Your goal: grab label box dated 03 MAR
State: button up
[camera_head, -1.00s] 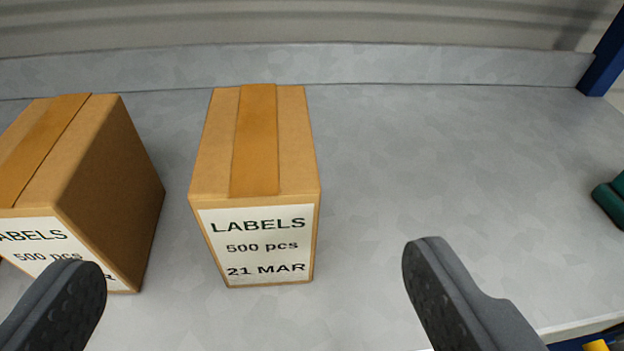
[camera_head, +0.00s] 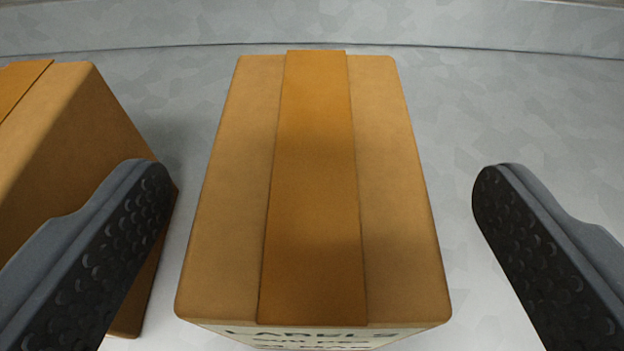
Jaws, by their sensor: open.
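A brown label box (camera_head: 315,190) with an orange tape strip stands upright in the middle of the view. Its white front label is steeply foreshortened now; a second earlier it read LABELS, 500 pcs, 21 MAR, not 03 MAR. A second label box (camera_head: 60,150) stands to its left, partly cut off by the frame and partly behind my left finger; its label is out of view. My gripper (camera_head: 322,185) is open, one finger on each side of the middle box, with a gap at both sides. The left finger lies between the two boxes in the picture.
The boxes stand on a grey shelf surface (camera_head: 480,120) with a low raised edge (camera_head: 450,25) at the back. The surface right of the middle box is clear. The gap between the two boxes is narrow.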

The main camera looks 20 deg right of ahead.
aim_at(310, 170)
jog(key=shift+x, duration=2.1)
jog(key=shift+a+r, duration=0.15)
jog(key=c, duration=1.7)
jog(key=shift+o, duration=0.2)
jog(key=shift+w, duration=0.1)
